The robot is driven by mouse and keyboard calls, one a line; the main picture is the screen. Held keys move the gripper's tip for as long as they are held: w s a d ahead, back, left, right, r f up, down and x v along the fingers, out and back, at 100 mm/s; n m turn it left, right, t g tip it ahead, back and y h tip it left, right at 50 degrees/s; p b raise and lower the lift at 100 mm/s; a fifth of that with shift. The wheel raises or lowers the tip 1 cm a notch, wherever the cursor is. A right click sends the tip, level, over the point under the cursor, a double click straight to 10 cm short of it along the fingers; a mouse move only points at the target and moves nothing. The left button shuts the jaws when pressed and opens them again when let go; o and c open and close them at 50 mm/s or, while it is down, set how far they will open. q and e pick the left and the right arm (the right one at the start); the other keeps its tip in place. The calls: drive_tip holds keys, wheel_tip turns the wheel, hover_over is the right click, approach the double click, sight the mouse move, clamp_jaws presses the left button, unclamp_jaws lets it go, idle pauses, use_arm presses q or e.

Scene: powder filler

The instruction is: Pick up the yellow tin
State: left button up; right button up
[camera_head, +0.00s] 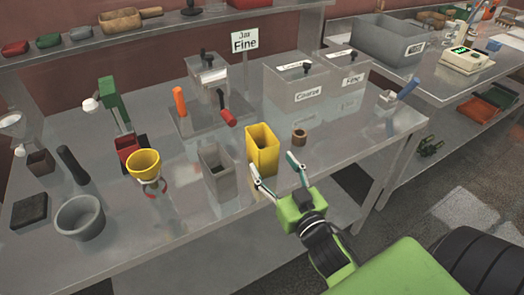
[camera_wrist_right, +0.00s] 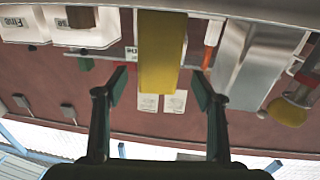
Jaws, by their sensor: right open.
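The yellow tin (camera_head: 264,152) is a tall, open-topped rectangular tin standing upright near the front edge of the steel table. My right gripper (camera_head: 272,163) is at its near right side, with both fingers spread and pointing at the tin. In the right wrist view, which looks upside down, the yellow tin (camera_wrist_right: 160,55) shows between the open fingertips (camera_wrist_right: 159,80). The fingers look apart from the tin, and nothing is held. My left gripper is not seen.
A grey metal tin (camera_head: 216,170) stands just left of the yellow tin. A small brown ring (camera_head: 299,136) lies to its right. A yellow cup (camera_head: 144,165) and a grey bowl (camera_head: 80,217) are further left. Lidded bins (camera_head: 310,95) stand behind.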

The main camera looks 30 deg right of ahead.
sight(269, 159)
drive_tip(key=w, duration=0.2)
drive_tip(key=shift+w+d, duration=0.1)
drive_tip(key=shift+w, duration=0.3)
drive_tip(key=shift+w+d+f+p, duration=0.15)
drive_tip(key=shift+w+p, duration=0.3)
drive_tip(key=shift+w, duration=0.25)
drive_tip(key=w, duration=0.3)
drive_tip(key=w+p, duration=0.1)
drive_tip(key=shift+w+d+f, duration=0.15)
drive_tip(key=shift+d+f, duration=0.15)
drive_tip(key=shift+f, duration=0.05)
drive_tip(key=shift+c, duration=0.3)
drive_tip(key=c, duration=1.2)
